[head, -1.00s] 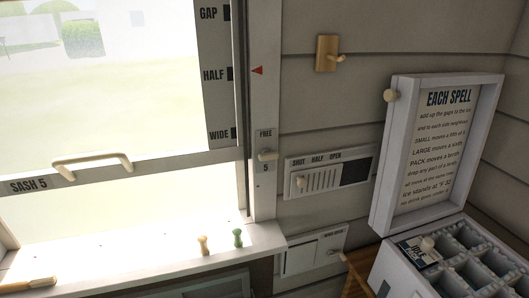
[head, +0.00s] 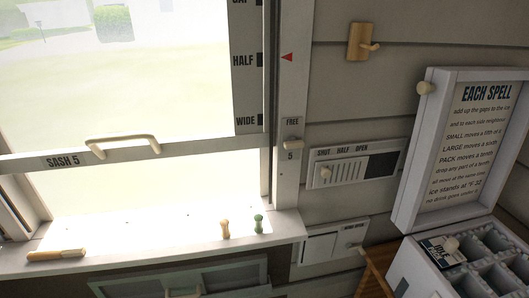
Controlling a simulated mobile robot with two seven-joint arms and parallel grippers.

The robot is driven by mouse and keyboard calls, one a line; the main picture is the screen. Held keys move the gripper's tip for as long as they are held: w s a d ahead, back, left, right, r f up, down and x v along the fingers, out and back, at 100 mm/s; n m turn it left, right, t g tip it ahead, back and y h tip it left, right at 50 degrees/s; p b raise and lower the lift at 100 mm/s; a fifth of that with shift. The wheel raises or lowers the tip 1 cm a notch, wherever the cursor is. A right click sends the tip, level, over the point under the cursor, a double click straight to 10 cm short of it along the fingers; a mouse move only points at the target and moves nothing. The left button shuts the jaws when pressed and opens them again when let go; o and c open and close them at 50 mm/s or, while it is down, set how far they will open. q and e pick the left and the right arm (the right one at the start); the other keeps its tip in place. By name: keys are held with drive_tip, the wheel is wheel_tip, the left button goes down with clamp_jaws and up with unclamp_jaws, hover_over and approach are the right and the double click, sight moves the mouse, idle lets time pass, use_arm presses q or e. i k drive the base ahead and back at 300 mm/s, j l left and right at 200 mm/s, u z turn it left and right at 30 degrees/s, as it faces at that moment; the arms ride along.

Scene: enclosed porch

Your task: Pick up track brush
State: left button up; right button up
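The track brush is most likely the wooden-handled item (head: 56,254) lying on the window sill at the lower left of the head view. Neither of my grippers shows in the head view.
Two small pegs, one tan (head: 225,228) and one green (head: 258,224), stand on the sill (head: 150,245). The sash (head: 124,147) is raised above it. A white crate with compartments (head: 413,272) stands at lower right. The sill between brush and pegs is clear.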

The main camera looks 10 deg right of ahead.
sight(57, 253)
drive_tip(key=u, duration=1.35)
